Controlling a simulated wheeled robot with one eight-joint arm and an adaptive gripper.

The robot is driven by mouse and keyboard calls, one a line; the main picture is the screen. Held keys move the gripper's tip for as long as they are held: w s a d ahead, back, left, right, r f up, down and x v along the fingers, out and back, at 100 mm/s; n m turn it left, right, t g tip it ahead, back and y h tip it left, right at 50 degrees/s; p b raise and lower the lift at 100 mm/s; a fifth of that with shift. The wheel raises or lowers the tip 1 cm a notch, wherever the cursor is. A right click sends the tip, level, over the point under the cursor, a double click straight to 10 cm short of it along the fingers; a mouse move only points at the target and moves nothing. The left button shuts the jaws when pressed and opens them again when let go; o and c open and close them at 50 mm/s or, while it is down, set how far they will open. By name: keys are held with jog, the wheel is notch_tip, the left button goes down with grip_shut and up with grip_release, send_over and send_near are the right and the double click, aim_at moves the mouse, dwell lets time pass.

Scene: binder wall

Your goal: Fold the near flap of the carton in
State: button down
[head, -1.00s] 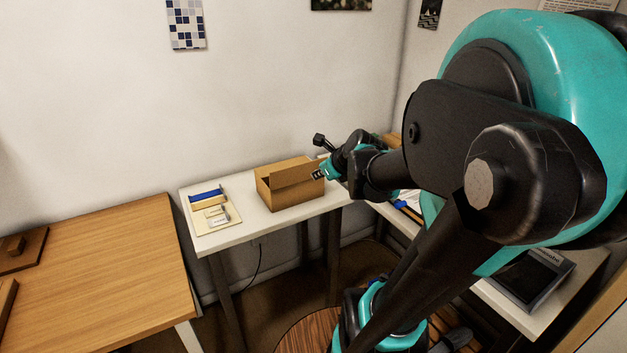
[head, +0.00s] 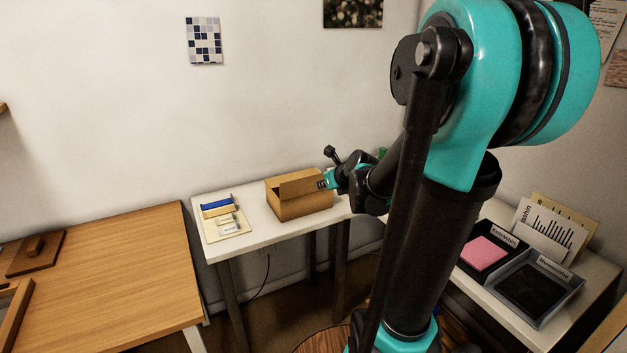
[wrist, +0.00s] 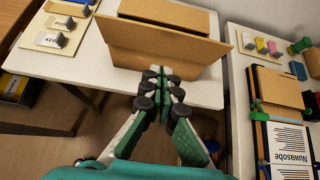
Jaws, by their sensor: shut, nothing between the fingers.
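The brown carton (head: 304,207) stands on the white table. Its near flap (head: 303,185) stands up and shows in the wrist view as a wide, slanted panel (wrist: 165,42). Behind it in the wrist view is a lighter panel (wrist: 165,12), with a dark gap between them. My gripper (head: 322,184) is at the right end of the flap in the head view. In the wrist view my gripper (wrist: 163,74) is shut and empty, its fingertips in front of the carton just below the flap. I cannot tell whether they touch it.
A cream board (head: 226,228) with a blue item and small labelled pieces lies left of the carton. A wooden table (head: 110,270) stands further left.

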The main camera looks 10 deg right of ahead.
aim_at(310, 180)
jog(key=shift+w+a+f, duration=0.2)
jog(key=shift+w+a, duration=0.15)
jog(key=shift+w, duration=0.65)
jog(key=shift+w+a+f, duration=0.25)
jog(key=shift+w+a, duration=0.05)
jog(key=shift+w, duration=0.75)
jog(key=shift+w+a+f, duration=0.2)
jog(key=shift+w+a, duration=0.15)
jog(key=shift+w, duration=0.65)
jog(key=shift+w+d+r, duration=0.1)
jog(key=shift+w, duration=0.05)
